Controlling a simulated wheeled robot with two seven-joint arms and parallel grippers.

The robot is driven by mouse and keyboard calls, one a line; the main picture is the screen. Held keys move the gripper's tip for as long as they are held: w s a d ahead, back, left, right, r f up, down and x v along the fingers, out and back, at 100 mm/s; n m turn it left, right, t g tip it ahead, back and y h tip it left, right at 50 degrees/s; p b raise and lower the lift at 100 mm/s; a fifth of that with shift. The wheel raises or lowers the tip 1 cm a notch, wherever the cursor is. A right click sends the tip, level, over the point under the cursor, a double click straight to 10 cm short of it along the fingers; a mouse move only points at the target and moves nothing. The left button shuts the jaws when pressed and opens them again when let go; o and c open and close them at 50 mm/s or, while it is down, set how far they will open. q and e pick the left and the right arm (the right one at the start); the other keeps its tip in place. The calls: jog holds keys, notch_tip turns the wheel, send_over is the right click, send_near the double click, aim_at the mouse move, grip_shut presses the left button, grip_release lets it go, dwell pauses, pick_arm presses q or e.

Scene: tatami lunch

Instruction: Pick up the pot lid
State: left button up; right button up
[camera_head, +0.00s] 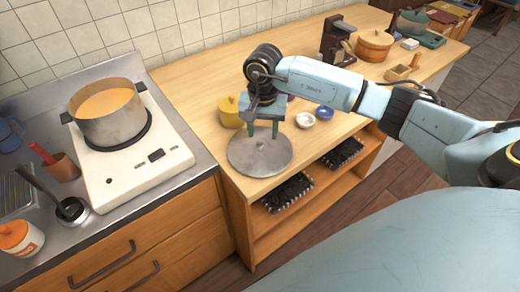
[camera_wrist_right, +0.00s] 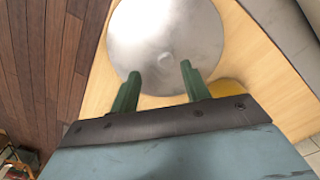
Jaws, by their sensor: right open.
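The pot lid (camera_head: 258,158) is a round grey metal disc lying flat on the wooden counter, near its front edge. It also shows in the right wrist view (camera_wrist_right: 166,30), with a small knob at its centre. My right gripper (camera_head: 262,134) is over the far part of the lid, fingers pointing down. In the right wrist view its two green fingers (camera_wrist_right: 158,78) are open and apart, one on each side of the knob's line, with nothing between them. Whether the fingertips touch the lid I cannot tell. My left gripper is not in view.
A pot (camera_head: 108,115) of orange soup stands on the white stove (camera_head: 135,160) at the left. A yellow pot (camera_head: 230,112), a white bowl (camera_head: 305,120) and a blue bowl (camera_head: 324,112) stand close to the lid. A wooden tub (camera_head: 374,46) is farther back.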

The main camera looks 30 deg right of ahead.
aim_at(260, 142)
jog(key=f, duration=0.5)
jog(key=shift+w+a+f, duration=0.1)
jog(key=shift+w+a, duration=0.05)
jog(key=shift+w, duration=0.2)
grip_shut()
